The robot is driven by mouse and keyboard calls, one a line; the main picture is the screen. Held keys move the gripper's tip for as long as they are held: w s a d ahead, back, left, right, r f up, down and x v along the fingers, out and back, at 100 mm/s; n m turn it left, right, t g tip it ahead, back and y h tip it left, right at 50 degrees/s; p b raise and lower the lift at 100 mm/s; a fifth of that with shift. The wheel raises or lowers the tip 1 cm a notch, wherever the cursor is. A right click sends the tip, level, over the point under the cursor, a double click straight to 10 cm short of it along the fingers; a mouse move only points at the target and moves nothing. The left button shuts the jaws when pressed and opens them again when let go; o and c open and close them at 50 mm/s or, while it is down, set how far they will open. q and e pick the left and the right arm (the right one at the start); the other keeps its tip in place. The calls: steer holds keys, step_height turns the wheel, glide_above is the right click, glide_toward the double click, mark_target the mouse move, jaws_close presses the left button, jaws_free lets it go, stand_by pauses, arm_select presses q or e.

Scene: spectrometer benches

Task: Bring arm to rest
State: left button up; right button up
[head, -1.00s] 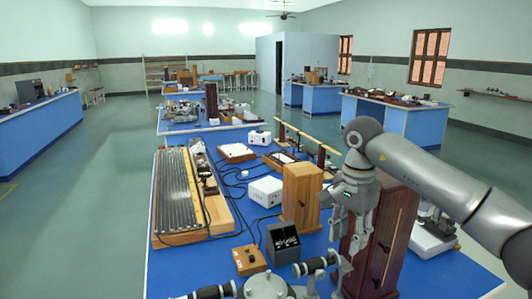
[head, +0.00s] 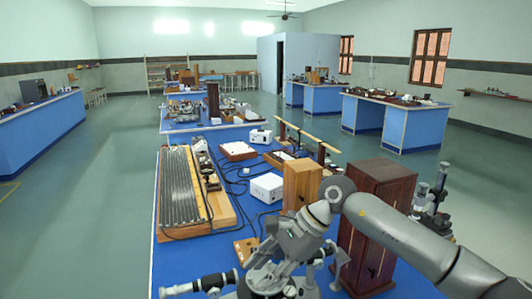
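My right arm comes in from the right edge and bends at the wrist. My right gripper (head: 262,268) points down and left over the near part of the blue bench (head: 167,265). It is close above or in front of a grey instrument with black tubes (head: 215,283) at the bottom edge. Grey gripper and grey instrument overlap in the picture. I cannot tell whether they touch or whether the fingers are open. I see nothing clearly held. My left gripper is not in view.
A dark wooden cabinet (head: 379,178) and a lighter wooden box (head: 302,182) stand close to the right wrist. A ridged metal bed on wood (head: 185,190) lies at left, with a white box (head: 266,187) and cables between. A grey microscope-like instrument (head: 438,185) stands at right. The left aisle is clear floor.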

steer(key=s+a+r+m+t+y, duration=0.1)
steer(key=s+a+r+m+y, duration=0.4)
steer(key=a+r+m+y, duration=0.5)
steer(key=w+d+m+t, duration=0.5)
steer(key=d+m+t, duration=0.1)
steer(key=m+t, duration=1)
steer(key=d+f+m+h, duration=1.5)
steer(key=d+m, duration=0.1)
steer(key=m, duration=0.6)
steer(key=s+d+f+m+g+h, duration=0.3)
steer(key=s+d+f+m+g, duration=0.25)
steer(key=s+f, duration=0.6)
steer(key=s+d+f+m+g, duration=0.2)
steer(key=s+f+m+g, duration=0.15)
steer(key=s, duration=0.45)
steer(key=s+d+f+m+g, duration=0.1)
steer(key=s+f+m+g, duration=0.15)
steer(key=s+f, duration=0.45)
steer(key=s+f+n+g, duration=0.1)
steer(key=s+f+g, duration=0.2)
steer(key=f, duration=2.1)
steer(key=s+d+f, duration=0.3)
steer(key=s+f, duration=1.3)
steer(key=s, duration=0.1)
steer(key=shift+s+d+f+g, duration=0.15)
steer(key=shift+f+g, duration=0.2)
steer(key=shift+f, duration=0.05)
